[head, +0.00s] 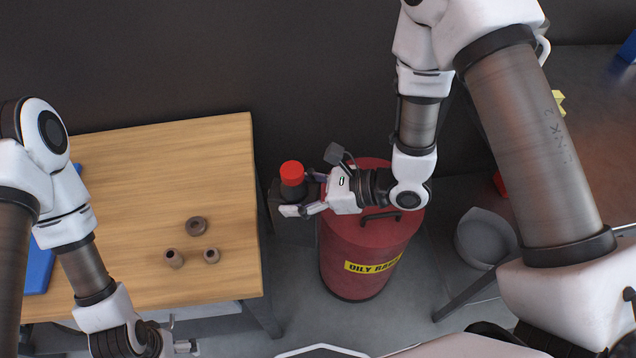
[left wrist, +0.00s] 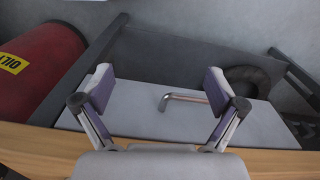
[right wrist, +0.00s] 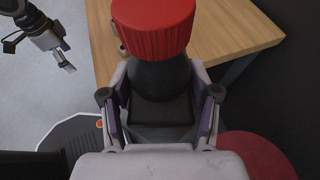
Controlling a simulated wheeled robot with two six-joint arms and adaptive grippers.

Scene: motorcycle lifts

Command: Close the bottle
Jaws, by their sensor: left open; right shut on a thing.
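A dark bottle (head: 292,190) with a red cap (head: 292,171) on its top is held in my right gripper (head: 307,196), beside the right edge of the wooden table. In the right wrist view the black bottle (right wrist: 160,95) stands between the two fingers, and the ribbed red cap (right wrist: 153,28) sits on its neck. I cannot tell how tight the cap is. My left gripper (head: 186,347) is at the lower left, near the front edge of the table. In the left wrist view its fingers (left wrist: 170,100) are wide apart with nothing between them.
The wooden table (head: 140,150) bears several small brown ring-like parts (head: 196,226) and a blue item (head: 40,262) at its left. A red oily-rags can (head: 345,262) stands under my right forearm. A grey bucket-like thing (head: 486,240) is at the right.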

